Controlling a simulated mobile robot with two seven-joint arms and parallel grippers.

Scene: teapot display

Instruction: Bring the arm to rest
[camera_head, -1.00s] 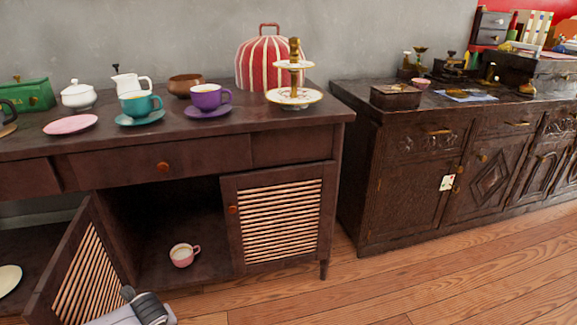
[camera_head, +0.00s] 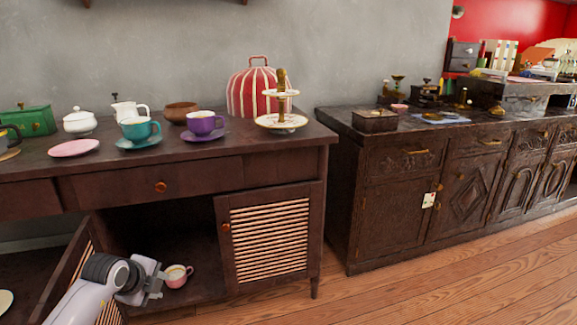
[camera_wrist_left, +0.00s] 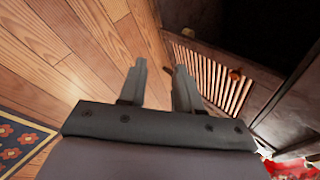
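My left gripper (camera_head: 156,281) is in the lower left of the head view, in front of the cabinet's open compartment. In the left wrist view its two fingers (camera_wrist_left: 160,72) stand apart with nothing between them. A pink cup (camera_head: 178,276) stands in the compartment, just right of the gripper in the picture and partly covered by it. I cannot tell the depth gap between them. My right gripper is not in view.
The left slatted door (camera_head: 62,274) is open, partly behind my arm; the right slatted door (camera_head: 269,240) is shut. The top holds a teal cup (camera_head: 138,130), a purple cup (camera_head: 202,124), a pink plate (camera_head: 74,148) and a tiered stand (camera_head: 281,121). Wooden floor (camera_head: 450,285) is clear at right.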

